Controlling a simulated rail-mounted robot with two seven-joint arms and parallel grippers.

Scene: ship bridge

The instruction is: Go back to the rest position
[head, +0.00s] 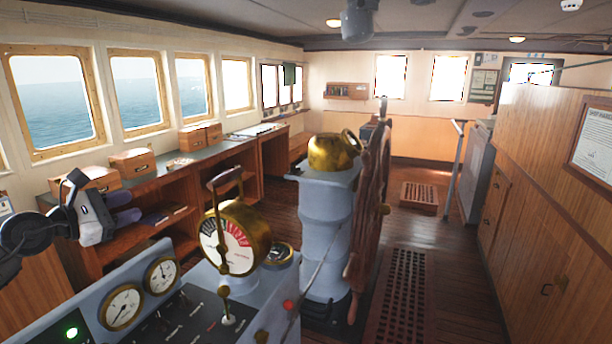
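My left gripper (131,207) is at the left of the head view, its arm coming in from the left edge. Its two dark fingers point right and stand apart, with nothing seen between them. It hangs in front of the wooden counter and its shelves, above the left part of the grey console. My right gripper is not in view.
The grey console (193,292) carries gauges, switches and a brass engine telegraph (236,238). Beyond it stand a grey pedestal with a brass top (331,152) and the wooden ship's wheel (369,200). Wooden boxes (134,162) sit on the counter (228,150). Cabinets (545,200) line the right.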

